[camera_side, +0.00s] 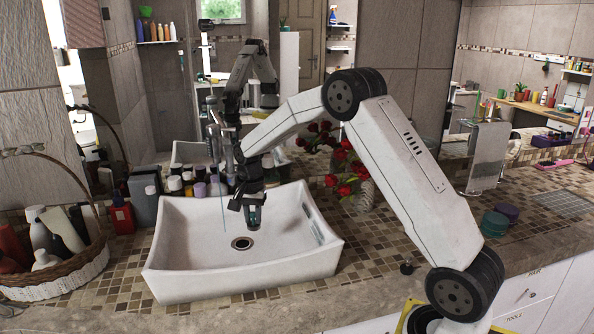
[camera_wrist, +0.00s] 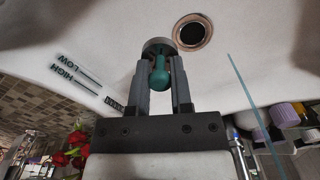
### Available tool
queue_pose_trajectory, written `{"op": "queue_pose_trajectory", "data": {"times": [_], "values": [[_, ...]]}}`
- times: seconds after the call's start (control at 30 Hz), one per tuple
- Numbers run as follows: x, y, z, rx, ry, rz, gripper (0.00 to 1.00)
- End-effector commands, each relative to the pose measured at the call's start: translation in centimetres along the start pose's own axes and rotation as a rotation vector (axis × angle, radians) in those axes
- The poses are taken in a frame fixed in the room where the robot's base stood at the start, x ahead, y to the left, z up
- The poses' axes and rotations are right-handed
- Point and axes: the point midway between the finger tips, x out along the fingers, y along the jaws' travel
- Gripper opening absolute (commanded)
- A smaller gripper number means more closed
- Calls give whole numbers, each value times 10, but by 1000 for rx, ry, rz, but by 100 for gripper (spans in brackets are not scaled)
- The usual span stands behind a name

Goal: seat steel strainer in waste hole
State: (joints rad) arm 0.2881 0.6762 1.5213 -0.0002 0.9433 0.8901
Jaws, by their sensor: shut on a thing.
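My gripper (camera_side: 254,207) points down over the white basin, its two fingers closed around a green knob. The knob belongs to the steel strainer (camera_wrist: 157,44), whose grey round rim shows beyond the fingertips in the wrist view, where my gripper (camera_wrist: 162,75) also shows. In the side view the strainer (camera_side: 253,221) is small and partly hidden by the fingers. It appears held above the basin floor. The waste hole (camera_side: 243,243) is a dark opening with a metal ring. In the wrist view the hole (camera_wrist: 193,33) is uncovered, right of the strainer and apart from it.
The basin (camera_side: 175,270) has raised walls around my gripper. A thin blue line (camera_side: 222,195) hangs left of the gripper, perhaps water. Bottles (camera_side: 190,185) crowd behind the basin. A basket (camera_side: 70,280) stands left; red flowers (camera_side: 350,185) stand behind right.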

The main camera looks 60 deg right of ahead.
Motion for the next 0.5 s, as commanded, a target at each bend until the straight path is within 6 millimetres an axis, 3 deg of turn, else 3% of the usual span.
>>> {"op": "queue_pose_trajectory", "data": {"times": [0.5], "values": [[49, -38, -27, 0, -1, 1, 0]]}}
